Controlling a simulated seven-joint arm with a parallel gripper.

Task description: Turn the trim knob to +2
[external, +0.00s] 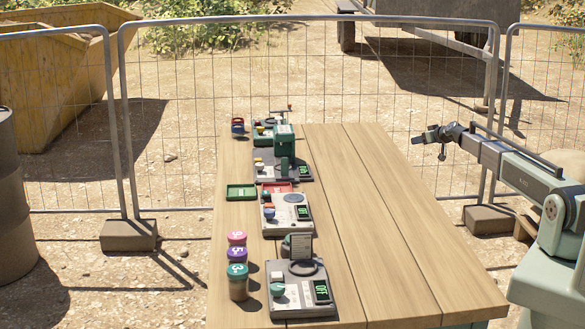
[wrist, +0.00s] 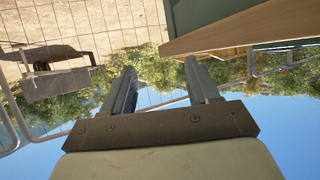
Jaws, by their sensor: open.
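The trim knob cannot be told by any readable label. The front device (external: 300,303) has a teal knob (external: 278,289), a dark ring and a display reading OFF. The middle device (external: 288,222) has a blue knob (external: 269,213) and a lit display. The rear device (external: 284,160) has a green column and small controls. Knob markings are too small to read. My gripper (external: 420,138) is raised right of the table, away from all devices. In the wrist view my gripper (wrist: 158,68) is open and empty.
Green (external: 242,191) and red (external: 277,187) trays lie near the middle one. The wooden table's (external: 385,220) right side is clear. A wire fence (external: 320,130) stands behind.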

